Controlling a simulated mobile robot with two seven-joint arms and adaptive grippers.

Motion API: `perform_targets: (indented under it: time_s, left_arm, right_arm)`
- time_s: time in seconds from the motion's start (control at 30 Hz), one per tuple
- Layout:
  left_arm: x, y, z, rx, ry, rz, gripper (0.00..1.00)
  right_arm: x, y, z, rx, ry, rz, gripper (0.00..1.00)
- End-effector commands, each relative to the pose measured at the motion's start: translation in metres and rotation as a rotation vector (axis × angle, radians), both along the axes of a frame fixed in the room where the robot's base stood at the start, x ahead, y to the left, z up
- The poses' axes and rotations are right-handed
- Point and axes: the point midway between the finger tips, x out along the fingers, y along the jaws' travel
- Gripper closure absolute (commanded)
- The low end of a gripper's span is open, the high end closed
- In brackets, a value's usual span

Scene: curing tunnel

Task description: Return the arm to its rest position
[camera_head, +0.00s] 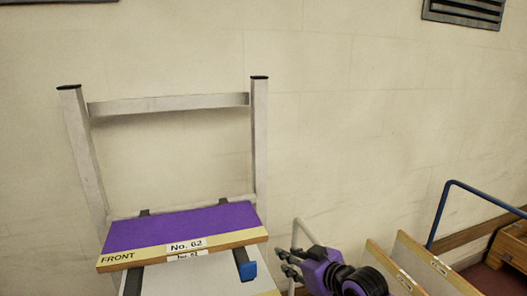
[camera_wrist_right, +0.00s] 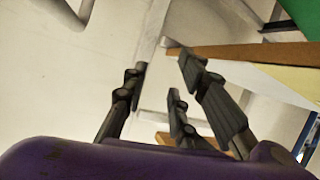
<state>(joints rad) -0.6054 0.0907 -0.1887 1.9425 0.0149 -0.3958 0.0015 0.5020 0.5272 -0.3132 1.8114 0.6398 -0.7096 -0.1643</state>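My right gripper (camera_head: 284,263) shows at the lower middle of the head view, at the end of my purple-and-black arm. It is to the right of a purple-topped board (camera_head: 190,227) marked "FRONT" and "No. 62", and looks apart from it. In the right wrist view the gripper's dark fingers (camera_wrist_right: 163,64) are spread, with nothing held between them. A board's brown edge (camera_wrist_right: 245,50) shows beyond the right-hand fingers there. My left gripper is in neither view.
The board rests at a metal frame with two uprights (camera_head: 259,140) and a crossbar (camera_head: 170,104). A blue clip (camera_head: 247,271) is at its front. Leaning panels (camera_head: 430,262), a blue rail (camera_head: 438,215) and a wooden box (camera_head: 510,248) stand at right. A pale wall is behind.

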Motion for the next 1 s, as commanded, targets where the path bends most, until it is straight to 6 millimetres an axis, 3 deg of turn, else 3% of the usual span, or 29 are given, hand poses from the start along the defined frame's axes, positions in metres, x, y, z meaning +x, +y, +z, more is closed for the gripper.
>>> perform_targets:
  time_s: [0.03, 0.27, 0.37, 0.5, 0.6, 0.7, 0.8, 0.9, 1.0]
  left_arm:
    - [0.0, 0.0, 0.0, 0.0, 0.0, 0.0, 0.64]
    - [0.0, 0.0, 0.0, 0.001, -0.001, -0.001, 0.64]
    - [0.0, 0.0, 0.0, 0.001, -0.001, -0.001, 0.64]
    - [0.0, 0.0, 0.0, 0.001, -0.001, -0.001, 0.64]
    - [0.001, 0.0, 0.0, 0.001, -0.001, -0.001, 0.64]
    - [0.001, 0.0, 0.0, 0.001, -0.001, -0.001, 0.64]
    - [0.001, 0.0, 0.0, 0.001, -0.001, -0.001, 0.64]
    - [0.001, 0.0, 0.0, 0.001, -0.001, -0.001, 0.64]
    - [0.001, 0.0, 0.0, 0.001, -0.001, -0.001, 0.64]
  right_arm:
    - [-0.02, -0.008, -0.031, 0.026, 0.011, -0.053, 0.74]
    - [-0.115, -0.052, -0.132, 0.065, 0.037, -0.275, 0.74]
    - [-0.171, -0.071, -0.173, 0.051, 0.077, -0.361, 0.74]
    - [-0.258, -0.096, -0.226, 0.011, 0.177, -0.469, 0.74]
    - [-0.317, -0.107, -0.256, -0.005, 0.272, -0.532, 0.74]
    - [-0.365, -0.112, -0.277, -0.004, 0.354, -0.578, 0.74]
    - [-0.397, -0.115, -0.29, -0.008, 0.407, -0.603, 0.74]
    - [-0.412, -0.117, -0.295, -0.014, 0.432, -0.611, 0.74]
    - [-0.415, -0.117, -0.296, -0.015, 0.435, -0.612, 0.74]
